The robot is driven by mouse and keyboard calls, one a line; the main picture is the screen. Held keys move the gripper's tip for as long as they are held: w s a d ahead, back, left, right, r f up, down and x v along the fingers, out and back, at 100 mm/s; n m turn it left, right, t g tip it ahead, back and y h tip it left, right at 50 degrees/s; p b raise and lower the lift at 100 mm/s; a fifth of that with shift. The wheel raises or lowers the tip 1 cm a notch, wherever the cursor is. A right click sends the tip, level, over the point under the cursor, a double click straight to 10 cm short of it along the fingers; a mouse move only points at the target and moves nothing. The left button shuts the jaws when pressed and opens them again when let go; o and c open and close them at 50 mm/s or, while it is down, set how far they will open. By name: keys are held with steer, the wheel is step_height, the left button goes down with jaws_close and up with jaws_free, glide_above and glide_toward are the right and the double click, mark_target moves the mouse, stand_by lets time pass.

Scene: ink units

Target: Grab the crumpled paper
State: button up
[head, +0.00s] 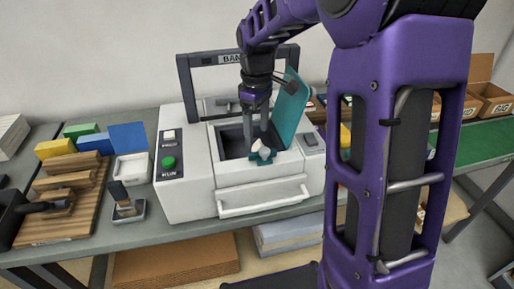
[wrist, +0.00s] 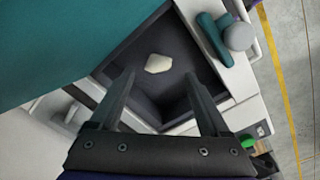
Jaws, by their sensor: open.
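The crumpled paper (wrist: 158,63) is a small, off-white lump on the dark floor of the machine's open compartment, seen in the wrist view. My gripper (wrist: 159,80) is open, with one finger on each side below the paper in the picture. The paper lies just past the line between the fingertips, and nothing is held. In the head view my gripper (head: 256,133) points down into the compartment of the white machine (head: 186,185). I cannot clearly make out the paper in that view.
A raised teal lid (head: 290,108) stands close to the right of my gripper. A teal latch with a pale round knob (head: 264,151) sits at the compartment's front rim. A dark frame (head: 186,82) rises behind. Blocks and a white tray (head: 132,168) are at left.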

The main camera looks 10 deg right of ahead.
mark_target(257, 142)
step_height(257, 142, down, 5)
steer(key=shift+w+r, duration=0.1)
jaws_close()
stand_by(0.4)
